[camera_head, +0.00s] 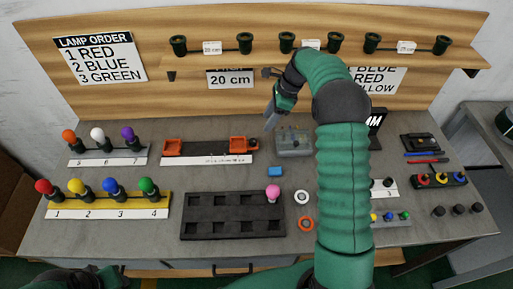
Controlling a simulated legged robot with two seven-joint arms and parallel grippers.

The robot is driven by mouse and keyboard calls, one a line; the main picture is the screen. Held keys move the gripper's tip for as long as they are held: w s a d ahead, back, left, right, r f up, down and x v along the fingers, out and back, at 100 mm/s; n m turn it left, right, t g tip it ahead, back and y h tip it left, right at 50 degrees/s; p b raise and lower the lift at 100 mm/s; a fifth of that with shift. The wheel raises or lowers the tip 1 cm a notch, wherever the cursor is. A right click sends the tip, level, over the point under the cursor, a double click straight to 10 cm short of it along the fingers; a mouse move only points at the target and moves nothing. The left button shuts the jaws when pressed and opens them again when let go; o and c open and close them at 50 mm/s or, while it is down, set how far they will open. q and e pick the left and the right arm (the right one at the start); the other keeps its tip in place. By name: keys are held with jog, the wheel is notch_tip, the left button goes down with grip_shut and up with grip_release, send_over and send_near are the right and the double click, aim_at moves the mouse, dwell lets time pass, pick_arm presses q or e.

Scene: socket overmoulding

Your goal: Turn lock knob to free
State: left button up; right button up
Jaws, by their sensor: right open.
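My right arm, green with black joints, reaches up over the middle of the bench. My right gripper (271,117) is open and empty, pointing down just left of a grey box (294,143) with small fittings on top. I cannot tell whether the gripper touches the box. No lock knob can be clearly made out; small details on the box are too small to read. A fixture with orange end blocks (208,160) on a dark rail lies left of the box. Dark green parts of my left arm show at the lower left; its gripper does not show.
Coloured bulbs stand on a yellow numbered rack (105,212) at left. A wooden shelf (210,65) spans the back. My arm hides part of the right side.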

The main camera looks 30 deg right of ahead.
aim_at(254, 140)
jog(key=b+x, duration=0.1)
jog(key=x, duration=1)
jog(key=shift+w+a, duration=0.15)
jog(key=shift+a, duration=0.1)
jog(key=shift+c, duration=0.4)
grip_shut()
